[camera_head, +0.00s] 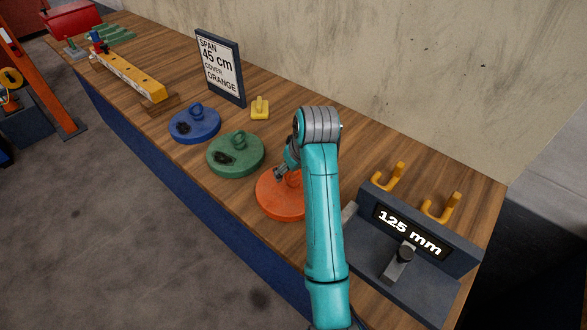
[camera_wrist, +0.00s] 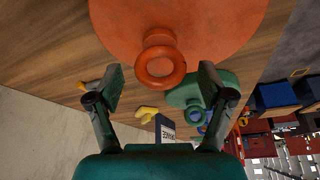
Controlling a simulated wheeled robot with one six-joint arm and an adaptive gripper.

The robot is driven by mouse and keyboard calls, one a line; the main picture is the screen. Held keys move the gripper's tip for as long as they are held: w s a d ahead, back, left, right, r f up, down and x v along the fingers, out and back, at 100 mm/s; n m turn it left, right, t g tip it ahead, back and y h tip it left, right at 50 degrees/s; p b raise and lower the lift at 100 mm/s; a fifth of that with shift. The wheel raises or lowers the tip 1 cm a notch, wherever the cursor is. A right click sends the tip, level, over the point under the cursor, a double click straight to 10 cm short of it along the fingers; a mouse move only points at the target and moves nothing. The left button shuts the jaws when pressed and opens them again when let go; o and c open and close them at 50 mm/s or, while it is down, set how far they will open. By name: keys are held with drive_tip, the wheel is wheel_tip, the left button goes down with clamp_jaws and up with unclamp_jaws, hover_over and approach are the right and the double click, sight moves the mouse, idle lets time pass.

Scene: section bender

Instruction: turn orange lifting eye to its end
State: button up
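The orange lifting eye (camera_wrist: 160,66) is a ring standing on a round orange cover (camera_wrist: 205,22) in the wrist view. In the head view the orange cover (camera_head: 278,207) lies on the bench, and my arm hides part of it and most of the eye. My gripper (camera_wrist: 163,84) is open, with one finger on each side of the eye in the wrist picture. No contact with the eye shows. In the head view my gripper (camera_head: 286,167) is just over the cover's far edge.
A green cover (camera_head: 235,157) and a blue cover (camera_head: 194,125), each with an eye, lie to the left on the wooden bench. A sign (camera_head: 221,68) reads "SPAN 45 cm COVER ORANGE". A grey device (camera_head: 425,262) showing "125 mm" stands at right, near yellow hooks (camera_head: 388,178).

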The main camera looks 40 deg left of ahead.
drive_tip(key=shift+n, duration=0.4)
